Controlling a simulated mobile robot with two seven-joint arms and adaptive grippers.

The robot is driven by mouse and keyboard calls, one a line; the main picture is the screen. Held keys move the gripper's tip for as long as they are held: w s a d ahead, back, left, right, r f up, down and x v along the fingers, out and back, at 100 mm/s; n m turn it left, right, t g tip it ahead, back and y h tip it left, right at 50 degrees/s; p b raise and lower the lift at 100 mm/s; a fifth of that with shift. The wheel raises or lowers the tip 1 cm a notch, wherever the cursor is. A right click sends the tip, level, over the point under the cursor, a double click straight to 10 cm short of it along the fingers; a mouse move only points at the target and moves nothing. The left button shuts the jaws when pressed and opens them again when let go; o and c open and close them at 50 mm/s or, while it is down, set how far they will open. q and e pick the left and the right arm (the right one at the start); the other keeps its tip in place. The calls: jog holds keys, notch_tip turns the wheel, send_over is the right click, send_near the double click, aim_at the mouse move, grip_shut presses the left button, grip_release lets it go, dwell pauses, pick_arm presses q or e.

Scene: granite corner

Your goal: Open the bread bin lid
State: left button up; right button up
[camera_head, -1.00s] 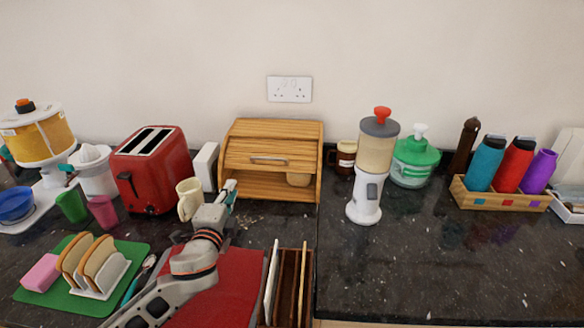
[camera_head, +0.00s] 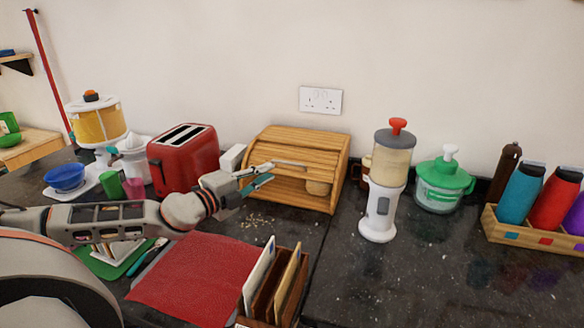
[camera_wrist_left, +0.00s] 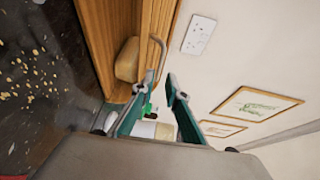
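The wooden bread bin (camera_head: 262,146) stands against the wall. Its slatted lid is partly raised, with a gap below it where a bread loaf (camera_head: 318,188) shows inside; the loaf also shows in the left wrist view (camera_wrist_left: 127,62). The lid's metal handle (camera_head: 294,164) runs across the front and shows in the wrist view (camera_wrist_left: 163,52). My left gripper (camera_head: 272,172) is at the handle's left part, its two teal fingers apart in the wrist view (camera_wrist_left: 160,84). The handle's near end is by one fingertip; I cannot tell whether they touch. My right gripper is out of view.
A red toaster (camera_head: 185,160) stands left of the bin, behind my left arm. A red mat (camera_head: 195,275) and a wooden rack (camera_head: 272,285) lie in front. Crumbs (camera_head: 256,220) are on the counter.

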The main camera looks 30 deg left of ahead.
aim_at(284, 163)
pick_arm(q)
jog(key=shift+w+d+f+p, duration=0.15)
jog(key=shift+w+p, duration=0.2)
jog(key=shift+w, duration=0.85)
jog(key=shift+w+d+r+p, duration=0.1)
jog(key=shift+w+d+p, duration=0.2)
jog(key=shift+w, duration=0.95)
jog(key=shift+w+d+f+p, duration=0.1)
jog(key=shift+w+p, duration=0.3)
jog(key=shift+w, duration=0.9)
grip_shut()
jog(key=shift+a, duration=0.15)
